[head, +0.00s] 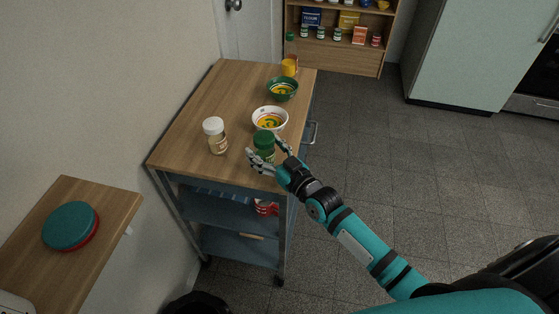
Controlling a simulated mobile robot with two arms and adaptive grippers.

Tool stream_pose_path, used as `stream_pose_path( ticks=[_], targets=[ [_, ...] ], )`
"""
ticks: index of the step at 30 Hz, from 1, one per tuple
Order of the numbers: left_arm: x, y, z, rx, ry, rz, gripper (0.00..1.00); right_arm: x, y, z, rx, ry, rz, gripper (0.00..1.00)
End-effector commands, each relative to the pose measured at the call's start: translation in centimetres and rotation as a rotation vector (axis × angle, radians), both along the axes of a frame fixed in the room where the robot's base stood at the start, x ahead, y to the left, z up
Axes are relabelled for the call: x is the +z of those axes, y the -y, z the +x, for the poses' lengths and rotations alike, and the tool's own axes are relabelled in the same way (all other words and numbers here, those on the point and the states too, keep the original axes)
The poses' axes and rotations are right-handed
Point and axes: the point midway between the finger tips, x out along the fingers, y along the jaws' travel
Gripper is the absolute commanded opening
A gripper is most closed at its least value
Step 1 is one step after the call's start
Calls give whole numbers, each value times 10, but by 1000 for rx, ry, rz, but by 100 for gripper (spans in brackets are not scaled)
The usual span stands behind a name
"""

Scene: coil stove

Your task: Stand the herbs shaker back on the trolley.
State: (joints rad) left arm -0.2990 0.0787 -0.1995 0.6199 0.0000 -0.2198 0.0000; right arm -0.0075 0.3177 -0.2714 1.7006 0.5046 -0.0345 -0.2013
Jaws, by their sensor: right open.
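A green-lidded shaker (264,145) stands upright at the front right of the trolley's wooden top (187,105). A white-lidded shaker (215,135) with a tan body stands upright to its left. I cannot read either label, so I cannot tell for sure which is the herbs shaker. My right gripper (264,163) is open at the trolley's front edge, with its fingers around the lower part of the green-lidded shaker. The fingers hide some of that shaker's base. My left gripper is not in view.
The left middle of the trolley top is clear. A counter with a teal round lid (70,226) is at lower left. A bin (196,304) stands below.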

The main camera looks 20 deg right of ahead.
Motion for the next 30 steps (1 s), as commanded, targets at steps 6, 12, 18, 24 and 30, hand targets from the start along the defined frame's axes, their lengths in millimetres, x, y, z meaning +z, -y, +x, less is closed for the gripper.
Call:
stream_pose_path(
  ticks=[6, 12, 18, 24, 30],
  targets=[
    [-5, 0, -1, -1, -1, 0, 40, -4, 14, -44, 0, -6, -1, 72],
    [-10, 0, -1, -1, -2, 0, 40, -3, 26, -83, 1, -5, -1, 72],
    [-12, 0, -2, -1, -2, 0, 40, -2, 33, -103, 0, -3, -2, 72],
    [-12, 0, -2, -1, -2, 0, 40, 0, 34, -107, 0, -1, 0, 72],
    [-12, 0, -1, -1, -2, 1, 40, -17, 31, -106, -13, -35, -9, 72]
  ],
)
